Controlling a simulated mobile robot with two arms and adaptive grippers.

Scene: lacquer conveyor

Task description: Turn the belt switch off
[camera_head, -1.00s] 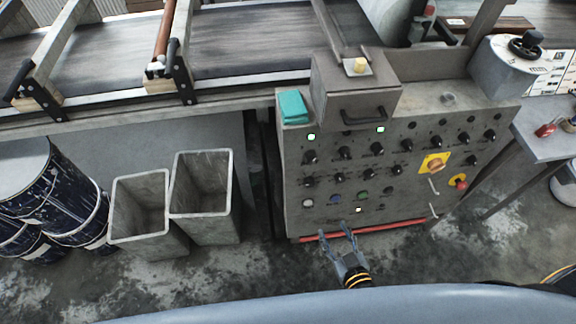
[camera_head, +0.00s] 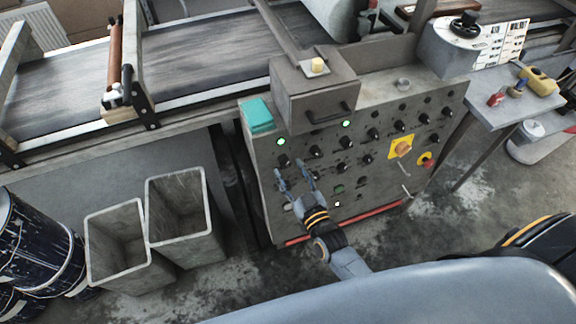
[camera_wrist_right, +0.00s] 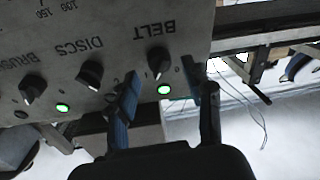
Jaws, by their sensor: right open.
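The belt switch is a black knob (camera_wrist_right: 158,60) under upside-down BELT lettering in the right wrist view. Its green lamp (camera_wrist_right: 163,90) is lit. In the head view the knob (camera_head: 283,160) is at the upper left of the grey control panel (camera_head: 262,190), below a lit green lamp (camera_head: 281,142). My right gripper (camera_head: 289,170) is open in front of the panel, its fingertips just below the knob in the picture. My left gripper is not in view.
The DISCS knob (camera_wrist_right: 90,74) and a further knob (camera_wrist_right: 33,87) sit beside the belt knob. A yellow-backed switch (camera_head: 401,147) and a red button (camera_head: 426,160) are further right. A teal box (camera_head: 257,115) lies on the panel top. Grey bins (camera_head: 180,218) stand left.

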